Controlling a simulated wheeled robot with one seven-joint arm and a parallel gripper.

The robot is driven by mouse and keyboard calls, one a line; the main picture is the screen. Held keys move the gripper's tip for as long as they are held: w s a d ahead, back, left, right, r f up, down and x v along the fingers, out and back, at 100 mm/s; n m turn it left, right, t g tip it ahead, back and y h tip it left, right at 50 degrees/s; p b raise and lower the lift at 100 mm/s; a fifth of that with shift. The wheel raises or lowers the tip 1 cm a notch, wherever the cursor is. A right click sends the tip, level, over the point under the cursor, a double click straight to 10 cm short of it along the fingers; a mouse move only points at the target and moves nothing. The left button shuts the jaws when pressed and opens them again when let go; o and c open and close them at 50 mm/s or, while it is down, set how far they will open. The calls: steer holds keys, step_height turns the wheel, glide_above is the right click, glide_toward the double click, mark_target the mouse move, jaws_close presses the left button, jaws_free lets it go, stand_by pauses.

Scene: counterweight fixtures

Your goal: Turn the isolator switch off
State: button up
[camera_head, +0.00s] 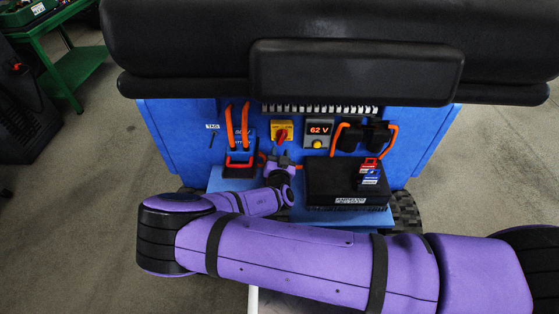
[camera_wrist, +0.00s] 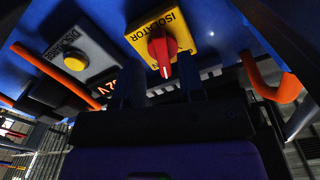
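The isolator switch is a red rotary knob (camera_head: 282,134) on a yellow plate on the blue panel. In the wrist view the red knob (camera_wrist: 158,47) has a white mark on its lower end, and its yellow plate (camera_wrist: 178,32) reads ISOLATOR, upside down. My gripper (camera_head: 281,154) is just below and in front of the switch in the head view. In the wrist view my gripper (camera_wrist: 157,80) shows two dark fingers apart, one to each side below the knob, with nothing between them. I cannot tell whether either finger touches the knob.
A 62 V display (camera_head: 319,129) with a yellow button (camera_head: 317,144) sits right of the switch. A black box (camera_head: 335,185) and black connectors (camera_head: 365,137) are to the right. A black padded edge (camera_head: 350,70) overhangs the panel.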

mark_target(280, 143)
steer(key=w, duration=0.5)
steer(key=shift+d, duration=0.1)
steer(key=shift+w+r, duration=0.1)
steer(key=shift+w, duration=0.05)
steer(key=shift+r, duration=0.1)
